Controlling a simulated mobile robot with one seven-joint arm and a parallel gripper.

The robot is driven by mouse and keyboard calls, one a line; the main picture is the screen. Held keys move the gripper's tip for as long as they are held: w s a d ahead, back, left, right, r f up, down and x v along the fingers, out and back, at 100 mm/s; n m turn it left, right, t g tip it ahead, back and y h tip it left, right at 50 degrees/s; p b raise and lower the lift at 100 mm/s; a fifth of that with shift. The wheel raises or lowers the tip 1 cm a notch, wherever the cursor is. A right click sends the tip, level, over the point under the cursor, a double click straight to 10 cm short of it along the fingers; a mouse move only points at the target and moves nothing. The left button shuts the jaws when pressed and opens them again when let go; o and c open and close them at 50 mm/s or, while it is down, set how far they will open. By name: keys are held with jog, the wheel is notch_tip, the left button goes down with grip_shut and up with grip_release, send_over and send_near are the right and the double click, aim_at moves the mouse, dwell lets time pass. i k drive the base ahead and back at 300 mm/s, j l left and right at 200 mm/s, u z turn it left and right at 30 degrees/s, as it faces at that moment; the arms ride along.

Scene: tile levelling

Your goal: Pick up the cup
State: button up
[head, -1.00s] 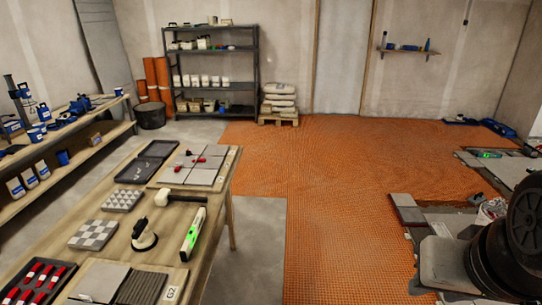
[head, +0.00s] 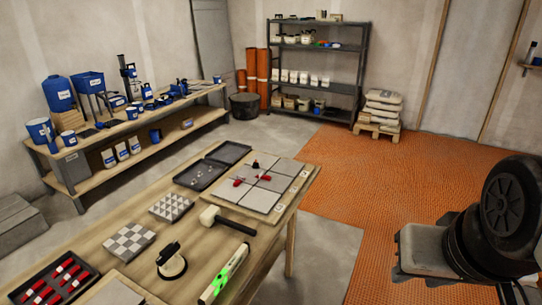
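A suction cup (head: 171,263) with a black handle and a pale round base stands on the wooden table (head: 235,262), near the front. It is upright, between the patterned tiles and a green-and-white level. Blue bucket-like or cup-like containers stand on the bench at the left, among them a larger one (head: 41,131) and a smaller one (head: 69,139). I cannot tell which of these is the cup meant. A part of my arm shows at the right edge, apart from the table. My gripper is not in view.
The table also holds a mallet (head: 226,220), the level (head: 223,275), a checkered tile (head: 129,241), a tray of red pieces (head: 58,280) and a dark tray (head: 212,165). Shelves (head: 318,47) stand behind. Grey floor is clear between table and bench.

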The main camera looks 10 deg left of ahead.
aim_at(173, 265)
jog(key=i+u, duration=0.25)
jog(key=u, duration=0.25)
jog(key=i+l+u, duration=0.15)
jog(key=u, duration=0.35)
jog(key=i+l+u, duration=0.25)
jog(key=u, duration=0.25)
jog(key=i+l+u, duration=0.1)
jog(key=u, duration=0.25)
jog(key=i+l+u, duration=0.3)
jog(key=l+u, duration=0.1)
jog(key=u, duration=0.25)
jog(key=i, duration=0.05)
